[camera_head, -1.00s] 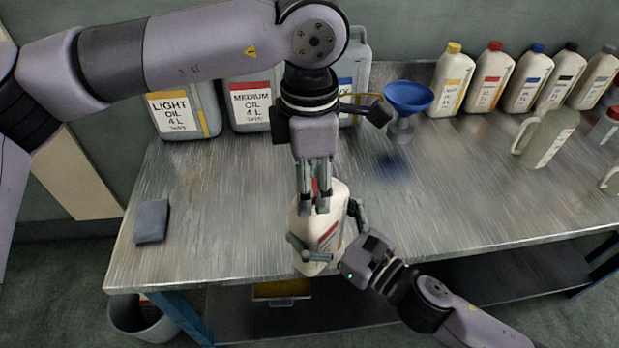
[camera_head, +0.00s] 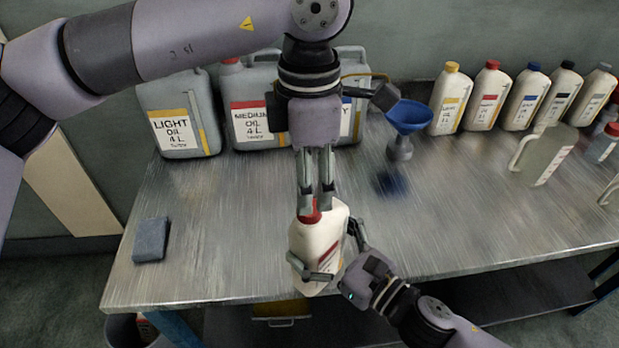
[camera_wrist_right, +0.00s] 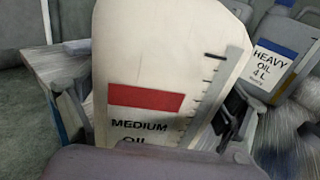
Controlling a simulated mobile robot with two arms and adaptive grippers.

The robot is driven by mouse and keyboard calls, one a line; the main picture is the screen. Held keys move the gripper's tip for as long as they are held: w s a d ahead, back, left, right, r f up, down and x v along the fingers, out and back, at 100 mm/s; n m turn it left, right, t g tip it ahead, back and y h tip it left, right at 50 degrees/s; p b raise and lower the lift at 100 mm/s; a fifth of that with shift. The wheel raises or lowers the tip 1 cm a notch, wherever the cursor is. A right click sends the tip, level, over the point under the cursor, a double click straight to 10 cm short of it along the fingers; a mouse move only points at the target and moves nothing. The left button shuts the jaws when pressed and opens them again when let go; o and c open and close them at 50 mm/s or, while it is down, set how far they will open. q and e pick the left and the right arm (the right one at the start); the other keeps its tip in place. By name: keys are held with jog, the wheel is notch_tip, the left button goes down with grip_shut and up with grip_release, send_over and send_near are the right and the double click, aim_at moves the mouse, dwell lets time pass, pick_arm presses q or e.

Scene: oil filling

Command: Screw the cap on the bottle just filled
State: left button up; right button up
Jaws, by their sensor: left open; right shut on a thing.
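A white bottle (camera_head: 316,246) with a red label band stands near the front edge of the table, somewhat tilted in the picture. In the right wrist view the bottle (camera_wrist_right: 165,75) fills the middle and reads "MEDIUM OIL". My right gripper (camera_head: 335,265) is shut around the bottle's lower body. A red cap (camera_head: 310,213) is at the bottle's top. My left gripper (camera_head: 316,205) points down from above, open, with its fingertips at the cap. Whether the fingers touch the cap, and how the cap sits on the neck, I cannot tell.
Grey oil cans, light (camera_head: 179,112) and medium (camera_head: 250,95), stand at the back. A blue funnel (camera_head: 408,115) is right of them. Several capped bottles line the back right, near a clear jug (camera_head: 545,155). A grey sponge (camera_head: 151,240) lies left; the table's left middle is free.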

pick_arm(q)
notch_tip(320, 180, up, 3)
jog(key=n, duration=0.3)
jog(key=shift+s+r+n, duration=0.1)
jog(key=shift+r+n, duration=0.05)
jog(key=shift+n, duration=0.25)
send_over(319, 242)
jog(key=w+a, duration=0.1)
jog(key=w, duration=0.2)
jog(key=shift+s+a+f, duration=0.1)
jog(key=shift+f, duration=1.95)
jog(key=shift+s+a+f, duration=0.1)
jog(key=shift+f, duration=1.9)
grip_shut()
jog(key=shift+o, duration=0.6)
grip_release()
